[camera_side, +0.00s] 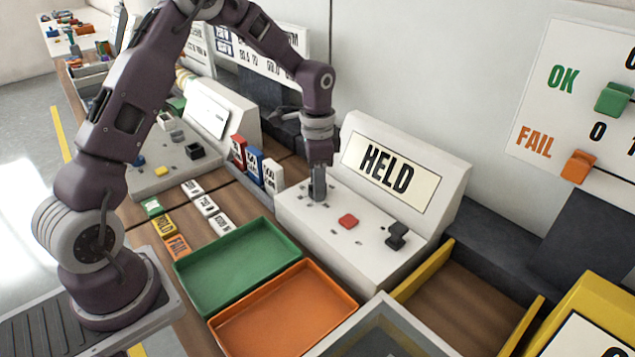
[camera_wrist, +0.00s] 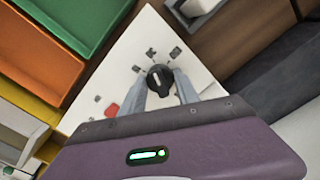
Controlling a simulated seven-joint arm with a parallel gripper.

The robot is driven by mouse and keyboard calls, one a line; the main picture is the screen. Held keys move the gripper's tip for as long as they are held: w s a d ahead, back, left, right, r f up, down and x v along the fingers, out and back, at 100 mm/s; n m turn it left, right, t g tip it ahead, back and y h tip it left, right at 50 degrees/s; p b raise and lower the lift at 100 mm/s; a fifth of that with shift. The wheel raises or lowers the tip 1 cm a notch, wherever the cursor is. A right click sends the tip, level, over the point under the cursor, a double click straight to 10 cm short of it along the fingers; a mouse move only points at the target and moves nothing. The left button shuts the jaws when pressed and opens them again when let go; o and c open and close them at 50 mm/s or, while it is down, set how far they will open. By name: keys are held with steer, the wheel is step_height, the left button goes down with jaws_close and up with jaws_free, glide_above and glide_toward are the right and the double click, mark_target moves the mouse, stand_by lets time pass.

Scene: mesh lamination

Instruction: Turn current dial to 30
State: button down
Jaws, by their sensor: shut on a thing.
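The dial is a round black knob with a pale pointer line, seen in the wrist view (camera_wrist: 159,79) on a white console. Small dark marks are set around it, too small to read. My gripper (camera_wrist: 162,90) has its two grey fingers on either side of the knob, shut on it. In the side view my gripper (camera_side: 317,190) points straight down on the left part of the console (camera_side: 375,250) and hides the dial. The console's sloped panel (camera_side: 390,172) reads "HELD".
A red button (camera_side: 348,221) and a black switch (camera_side: 397,236) stand on the console right of my gripper. A green tray (camera_side: 238,262) and an orange tray (camera_side: 285,312) lie in front. Red, blue and white boxes (camera_side: 254,165) stand left of the console.

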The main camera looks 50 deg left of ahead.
steer(key=c, duration=0.9)
jaws_free()
step_height(320, 180, up, 7)
steer(key=shift+r, duration=0.1)
